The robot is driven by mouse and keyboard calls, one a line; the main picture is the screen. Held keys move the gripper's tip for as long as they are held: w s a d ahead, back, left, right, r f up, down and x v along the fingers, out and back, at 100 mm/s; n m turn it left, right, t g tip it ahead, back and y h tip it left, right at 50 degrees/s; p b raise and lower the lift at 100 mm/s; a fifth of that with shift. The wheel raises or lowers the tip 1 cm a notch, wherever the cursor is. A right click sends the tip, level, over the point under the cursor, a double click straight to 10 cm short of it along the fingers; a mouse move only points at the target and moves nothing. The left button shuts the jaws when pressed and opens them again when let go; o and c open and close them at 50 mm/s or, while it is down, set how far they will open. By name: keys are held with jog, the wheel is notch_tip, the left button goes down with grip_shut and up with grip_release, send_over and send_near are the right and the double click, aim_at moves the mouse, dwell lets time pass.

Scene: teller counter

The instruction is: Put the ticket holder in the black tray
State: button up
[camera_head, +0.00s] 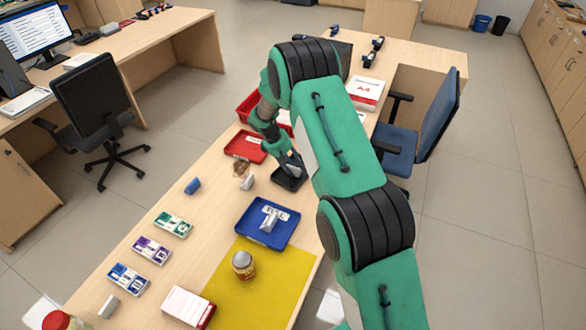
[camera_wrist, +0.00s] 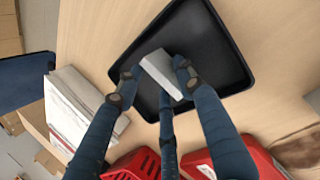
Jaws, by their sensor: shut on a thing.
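The black tray (camera_head: 286,184) lies on the wooden counter. In the wrist view the tray (camera_wrist: 212,42) fills the middle. My gripper (camera_head: 289,160) is over the tray. In the wrist view my gripper (camera_wrist: 157,74) is shut on a pale grey-white block, the ticket holder (camera_wrist: 163,72), with fingers on either side of it. The holder is within the tray's outline, slightly tilted in the picture. I cannot tell whether it touches the tray floor. In the head view my fingers mostly hide it.
A red tray (camera_head: 246,146) and a red basket (camera_head: 252,106) stand close behind and left of the black tray. A blue tray (camera_head: 251,234) with a pale block and cards is nearer. A brown object and another pale block (camera_head: 248,182) lie to the left. An A4 paper pack (camera_head: 366,90) is behind.

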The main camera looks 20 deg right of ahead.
jog(key=shift+f, duration=0.25)
jog(key=o, duration=1.2)
jog(key=shift+f, duration=0.1)
jog(key=p+v, duration=0.2)
jog(key=v, duration=1)
jog(key=shift+d+p, duration=0.1)
jog(key=shift+p, duration=0.25)
